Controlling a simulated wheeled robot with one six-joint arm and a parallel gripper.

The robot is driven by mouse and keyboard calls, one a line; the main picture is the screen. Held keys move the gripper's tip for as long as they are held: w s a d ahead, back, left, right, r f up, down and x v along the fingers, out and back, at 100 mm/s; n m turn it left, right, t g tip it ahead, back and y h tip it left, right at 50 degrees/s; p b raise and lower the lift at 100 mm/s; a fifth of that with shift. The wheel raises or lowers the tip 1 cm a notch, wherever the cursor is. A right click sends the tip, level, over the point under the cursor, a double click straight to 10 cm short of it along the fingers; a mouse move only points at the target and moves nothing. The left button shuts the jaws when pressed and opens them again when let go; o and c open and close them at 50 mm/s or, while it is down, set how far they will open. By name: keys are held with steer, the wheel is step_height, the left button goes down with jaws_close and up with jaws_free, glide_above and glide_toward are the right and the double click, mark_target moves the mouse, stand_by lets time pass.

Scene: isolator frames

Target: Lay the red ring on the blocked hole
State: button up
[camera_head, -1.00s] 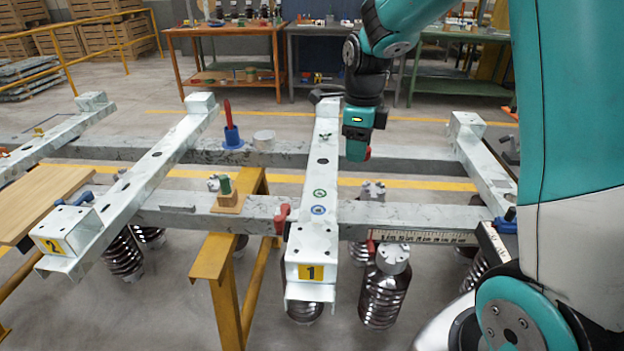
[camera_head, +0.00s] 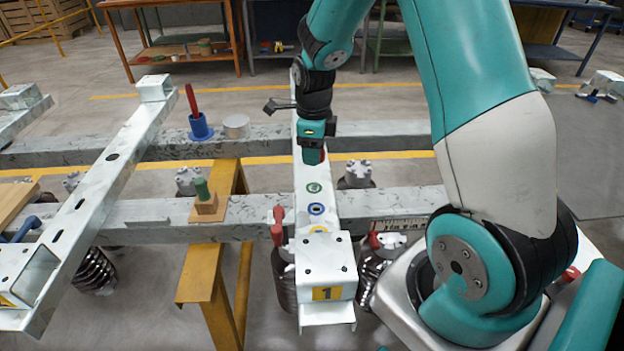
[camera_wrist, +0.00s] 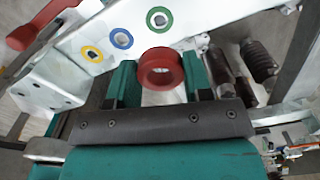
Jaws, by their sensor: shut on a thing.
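My gripper (camera_head: 313,157) is over the far part of the white beam (camera_head: 333,205) marked 1. In the wrist view my gripper (camera_wrist: 160,82) is shut on the red ring (camera_wrist: 158,54), held between its two green fingers. A little red of the ring shows beside the gripper in the head view. On the beam, a green ring (camera_wrist: 158,10), a blue ring (camera_wrist: 113,42) and a yellow ring (camera_wrist: 86,57) each encircle a hole. Any hole beneath the gripper is hidden, and I cannot tell which hole is blocked.
A red clamp (camera_head: 277,228) stands at the beam's left side. To the left are a blue holder (camera_head: 200,131) with a red tool, a grey cylinder (camera_head: 236,126) and a green peg on a wooden block (camera_head: 207,210). A yellow trestle (camera_head: 212,270) supports the grey rails.

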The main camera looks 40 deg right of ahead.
mark_target(313, 189)
step_height(313, 189, down, 9)
steer(key=shift+r, duration=0.1)
stand_by(0.3)
steer(key=o, duration=0.9)
steer(key=shift+f, duration=0.2)
